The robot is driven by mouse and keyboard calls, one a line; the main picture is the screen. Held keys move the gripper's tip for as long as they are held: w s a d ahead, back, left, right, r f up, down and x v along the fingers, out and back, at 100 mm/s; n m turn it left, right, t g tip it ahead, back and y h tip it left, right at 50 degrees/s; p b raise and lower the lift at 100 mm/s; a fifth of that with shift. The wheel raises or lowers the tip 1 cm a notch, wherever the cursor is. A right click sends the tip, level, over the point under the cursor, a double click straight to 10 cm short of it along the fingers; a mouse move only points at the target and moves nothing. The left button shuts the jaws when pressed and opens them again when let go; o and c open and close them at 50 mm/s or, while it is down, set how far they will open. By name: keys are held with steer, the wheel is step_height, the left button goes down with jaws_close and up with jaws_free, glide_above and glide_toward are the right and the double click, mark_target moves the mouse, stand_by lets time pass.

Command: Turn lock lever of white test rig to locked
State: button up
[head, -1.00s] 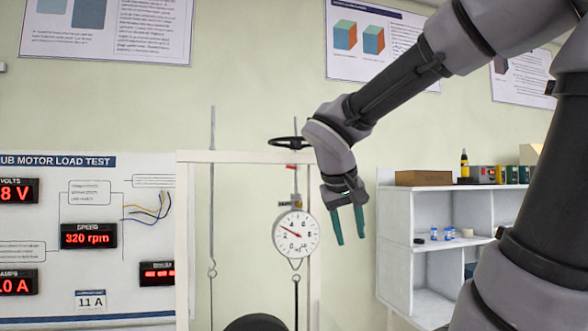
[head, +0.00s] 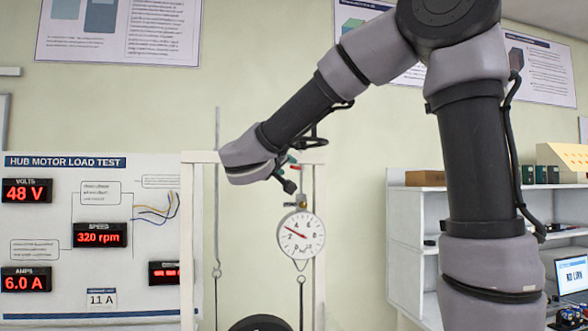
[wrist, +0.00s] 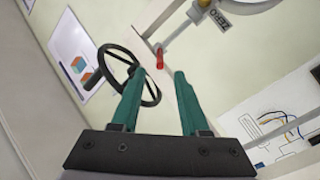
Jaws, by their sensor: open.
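The white test rig (head: 188,250) stands left of centre in the head view, with a hanging dial gauge (head: 301,235). A small red lever (wrist: 159,58) shows in the wrist view on the rig's white beam, ahead of the gap between my fingertips. In the head view, only a bit of red shows by the gripper. A black handwheel (wrist: 117,68) is partly behind the left finger in the wrist view. My gripper (wrist: 158,75) is open and empty, with teal fingers apart. In the head view, the gripper (head: 284,176) is at the rig's top beam, partly hidden by my wrist.
A panel with red displays (head: 92,235) stands left of the rig. White shelves (head: 405,235) with boxes stand to the right, partly behind my arm. A laptop (head: 572,276) is at the far right. Posters hang on the wall behind. Bare wall lies between rig and shelves.

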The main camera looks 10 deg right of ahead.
mark_target(291, 167)
steer(key=x, duration=0.7)
jaws_close()
stand_by(1.3)
